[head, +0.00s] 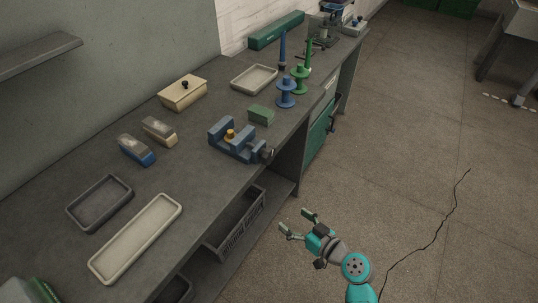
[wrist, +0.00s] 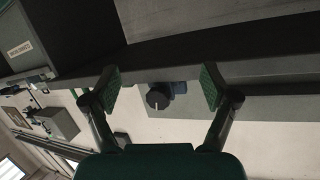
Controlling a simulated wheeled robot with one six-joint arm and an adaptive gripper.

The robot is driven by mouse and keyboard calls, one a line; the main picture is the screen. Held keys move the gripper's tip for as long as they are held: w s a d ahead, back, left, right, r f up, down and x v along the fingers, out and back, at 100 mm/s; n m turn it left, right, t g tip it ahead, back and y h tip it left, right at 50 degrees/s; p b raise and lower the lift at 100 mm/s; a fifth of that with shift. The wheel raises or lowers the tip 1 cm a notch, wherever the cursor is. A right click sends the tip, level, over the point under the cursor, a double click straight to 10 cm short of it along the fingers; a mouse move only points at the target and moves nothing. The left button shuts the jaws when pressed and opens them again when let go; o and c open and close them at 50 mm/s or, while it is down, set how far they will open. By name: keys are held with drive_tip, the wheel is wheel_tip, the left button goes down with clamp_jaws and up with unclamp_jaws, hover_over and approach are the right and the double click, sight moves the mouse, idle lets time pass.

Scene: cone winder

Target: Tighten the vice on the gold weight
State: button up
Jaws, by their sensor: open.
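The blue vice (head: 236,143) stands at the front edge of the grey workbench in the head view. The gold weight (head: 229,134) sits in the vice between its jaws; I cannot tell how closely they press on it. The dark round screw end (head: 267,153) of the vice sticks out past the bench edge. In the wrist view the vice's dark knob with a pale bar (wrist: 158,97) shows ahead, between my fingers. My gripper (head: 297,222) is open and empty, off the bench front over the floor, apart from the vice. It also shows in the wrist view (wrist: 160,85).
On the bench (head: 190,190) lie a long cream tray (head: 137,238), a dark tray (head: 99,203), two brush-like blocks (head: 137,150), a lidded box (head: 183,92), a green block (head: 261,115) and blue and green spools (head: 286,95). A dark crate (head: 236,224) sits on the shelf below. Floor to the right is clear.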

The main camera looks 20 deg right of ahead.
sight(271, 156)
drive_tip(key=w+d+r+n+y, duration=0.4)
drive_tip(key=w+r+n+y, duration=0.2)
drive_tip(key=w+r, duration=0.45)
drive_tip(key=x, duration=0.6)
drive_tip(key=r+x, duration=0.1)
drive_tip(key=x, duration=0.2)
drive_tip(key=shift+a+r, duration=0.1)
drive_tip(key=shift+a, duration=0.25)
drive_tip(key=c, duration=1.2)
